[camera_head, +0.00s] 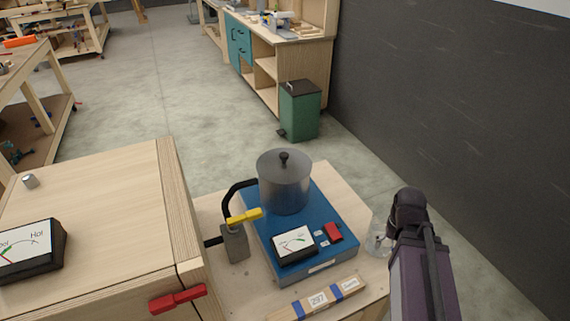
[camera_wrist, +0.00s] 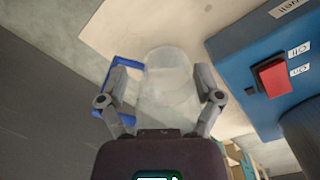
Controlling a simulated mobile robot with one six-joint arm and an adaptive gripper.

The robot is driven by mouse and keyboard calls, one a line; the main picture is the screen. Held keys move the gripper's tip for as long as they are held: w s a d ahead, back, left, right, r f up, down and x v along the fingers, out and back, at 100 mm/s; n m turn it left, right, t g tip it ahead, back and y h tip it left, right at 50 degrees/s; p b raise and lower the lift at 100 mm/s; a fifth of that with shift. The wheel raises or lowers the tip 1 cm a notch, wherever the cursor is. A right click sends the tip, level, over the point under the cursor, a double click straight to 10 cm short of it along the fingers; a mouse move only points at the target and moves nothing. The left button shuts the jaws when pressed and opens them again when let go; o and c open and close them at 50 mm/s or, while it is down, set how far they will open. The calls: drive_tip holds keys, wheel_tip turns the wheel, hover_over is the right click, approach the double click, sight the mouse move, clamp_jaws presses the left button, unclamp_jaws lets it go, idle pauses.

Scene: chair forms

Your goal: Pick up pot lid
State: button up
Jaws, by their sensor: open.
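The pot lid (camera_head: 270,167) is grey with a dark round knob. It sits on top of a grey metal pot (camera_head: 284,192), which stands on a blue hotplate (camera_head: 343,226) in the head view. My gripper (camera_wrist: 164,78) is open in the wrist view, its two fingers apart, with a clear glass vessel (camera_wrist: 168,72) showing between them. Whether the fingers touch the glass I cannot tell. In the head view my arm is at the lower right, right of the hotplate and apart from the lid, and my fingers are hidden. The lid does not show in the wrist view.
The glass (camera_head: 377,241) stands at the table's right edge, beside my arm. A yellow-handled valve (camera_head: 244,216) and black pipe are left of the pot. A wooden cabinet (camera_head: 95,205) stands left. A green bin (camera_head: 299,110) and dark wall lie beyond.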

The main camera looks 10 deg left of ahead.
wheel_tip(320, 180, up, 19)
drive_tip(key=w+p, duration=0.3)
drive_tip(key=p, duration=1.5)
wheel_tip(320, 180, up, 8)
drive_tip(key=m+p, duration=0.2)
drive_tip(key=p, duration=0.6)
hover_over(285, 154)
drive_tip(key=shift+f, duration=0.2)
drive_tip(key=shift+f, duration=0.1)
wheel_tip(285, 154, down, 8)
drive_tip(key=b, duration=0.8)
drive_tip(key=shift+f+b, duration=0.25)
drive_tip(key=shift+b, duration=0.05)
